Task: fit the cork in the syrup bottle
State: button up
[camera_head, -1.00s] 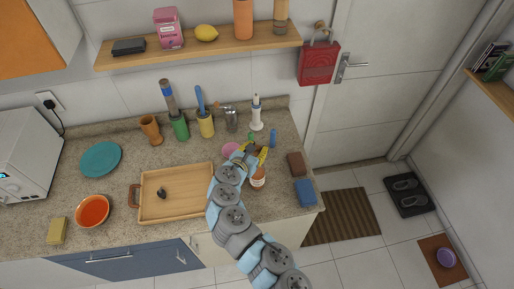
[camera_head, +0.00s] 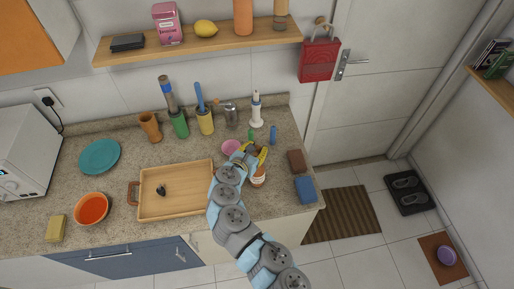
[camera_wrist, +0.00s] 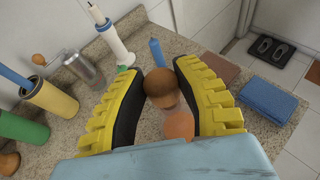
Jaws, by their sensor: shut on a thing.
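The cork (camera_wrist: 158,82), a brown piece with a rounded top, is between the tips of my gripper (camera_wrist: 158,72) in the wrist view. My gripper's black and yellow fingers are closed on it. The syrup bottle (camera_wrist: 179,126) shows just below the cork in that view, as a clear shape with orange-brown contents. In the head view, the bottle (camera_head: 259,180) stands on the counter, partly covered by my gripper (camera_head: 255,151). The cork's lower end and the bottle's mouth overlap in view, and I cannot tell whether the cork is in the neck.
A wooden tray (camera_head: 176,211) with a small dark item lies left of my arm.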

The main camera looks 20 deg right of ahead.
jog(key=shift+f, duration=0.35)
jog(key=o, duration=0.8)
jog(key=v, duration=1.2)
dwell(0.5)
